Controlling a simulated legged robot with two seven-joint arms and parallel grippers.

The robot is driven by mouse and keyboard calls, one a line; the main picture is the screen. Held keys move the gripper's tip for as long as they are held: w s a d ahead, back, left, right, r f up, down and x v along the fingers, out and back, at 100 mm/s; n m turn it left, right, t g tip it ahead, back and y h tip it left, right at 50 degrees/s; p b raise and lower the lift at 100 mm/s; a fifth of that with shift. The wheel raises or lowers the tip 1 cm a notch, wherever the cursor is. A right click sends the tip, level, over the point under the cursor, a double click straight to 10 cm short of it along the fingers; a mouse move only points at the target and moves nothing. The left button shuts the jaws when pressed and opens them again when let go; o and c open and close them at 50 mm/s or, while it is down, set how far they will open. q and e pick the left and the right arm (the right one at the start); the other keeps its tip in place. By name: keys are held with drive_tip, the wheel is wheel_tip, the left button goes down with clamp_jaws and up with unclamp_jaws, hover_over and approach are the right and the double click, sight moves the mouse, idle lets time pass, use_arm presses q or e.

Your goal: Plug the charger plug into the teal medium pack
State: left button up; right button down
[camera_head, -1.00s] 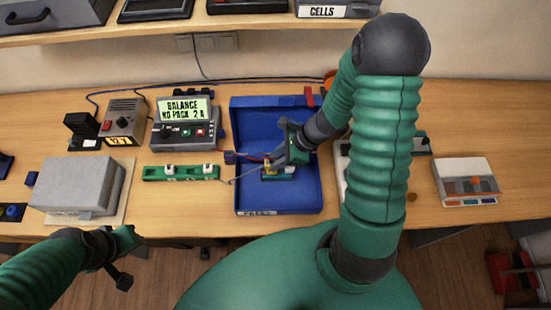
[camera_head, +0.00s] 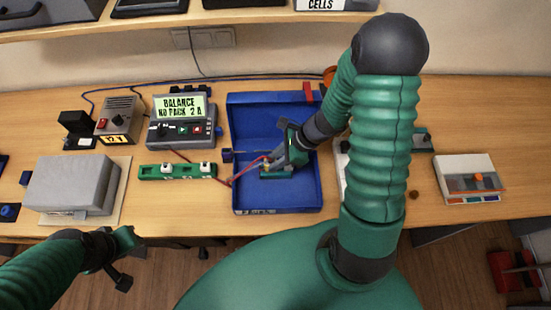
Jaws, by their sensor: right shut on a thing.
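The teal pack (camera_head: 278,173) lies in the blue tray (camera_head: 252,112), toward its front middle. My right gripper (camera_head: 269,163) is over the pack and shut on a small yellowish plug (camera_head: 265,166), which is mostly hidden by the fingers. A red lead runs from it to the left over the tray's rim. The plug is at the pack's left end; I cannot tell whether it is seated in it. My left gripper (camera_head: 126,241) is in front of the table's edge, away from the objects; its finger gap is unclear.
The charger (camera_head: 184,133) behind reads "BALANCE NO PACK 2 A". A green strip (camera_head: 177,171) with white pieces lies left of the tray. A grey box (camera_head: 70,185) stands at left, a white-topped box (camera_head: 467,175) at right. My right arm hides the table right of the tray.

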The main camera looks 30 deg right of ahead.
drive_tip(key=shift+f, duration=0.3)
drive_tip(key=c, duration=1.1)
unclamp_jaws()
drive_tip(key=shift+r, duration=0.1)
drive_tip(key=shift+o, duration=0.2)
drive_tip(key=p+v, duration=0.1)
drive_tip(key=v, duration=1.5)
drive_tip(key=shift+d+r+p, duration=0.25)
drive_tip(key=shift+r+p, duration=0.05)
drive_tip(key=shift+s, duration=0.1)
